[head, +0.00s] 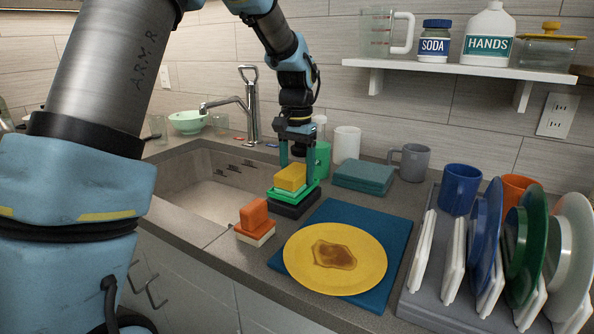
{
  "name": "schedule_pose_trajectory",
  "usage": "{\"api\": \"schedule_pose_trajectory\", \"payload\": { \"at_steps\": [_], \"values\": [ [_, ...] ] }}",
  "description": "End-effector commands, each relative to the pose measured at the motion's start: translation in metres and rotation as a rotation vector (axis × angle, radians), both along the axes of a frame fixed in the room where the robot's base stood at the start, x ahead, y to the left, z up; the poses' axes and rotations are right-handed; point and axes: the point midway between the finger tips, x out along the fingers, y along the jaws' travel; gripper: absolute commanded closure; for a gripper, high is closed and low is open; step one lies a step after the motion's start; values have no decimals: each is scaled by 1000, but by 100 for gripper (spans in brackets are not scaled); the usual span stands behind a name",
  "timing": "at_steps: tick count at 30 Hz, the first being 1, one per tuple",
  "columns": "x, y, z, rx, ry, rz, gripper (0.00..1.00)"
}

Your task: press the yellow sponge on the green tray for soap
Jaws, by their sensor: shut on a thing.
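The yellow sponge (290,177) is at the right front edge of the sink. It has a paler layer beneath and sits at the bright green tray (276,192), which rests on a dark base (293,207). My gripper (302,170) points down from above, with its fingers at the sponge, shut on it. Whether the sponge presses on the tray or is just above it, I cannot tell. The far side of the sponge and part of the fingers are hidden.
A yellow plate (300,268) with a brown stain lies on a blue board (390,250) in front. An orange sponge (254,214) stands left of it. Teal folded cloths (364,177) lie behind right. A dish rack (425,305) is right; the sink (200,205) is left.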

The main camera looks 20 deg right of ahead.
Motion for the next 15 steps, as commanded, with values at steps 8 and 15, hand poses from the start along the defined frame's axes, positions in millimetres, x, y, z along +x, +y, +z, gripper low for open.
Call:
{"api": "schedule_pose_trajectory", "payload": {
  "at_steps": [8, 15],
  "values": [
    [0, 0, -4, 2, 1, 0, 73],
    [0, 0, -7, 2, 1, 0, 73]
  ]
}}
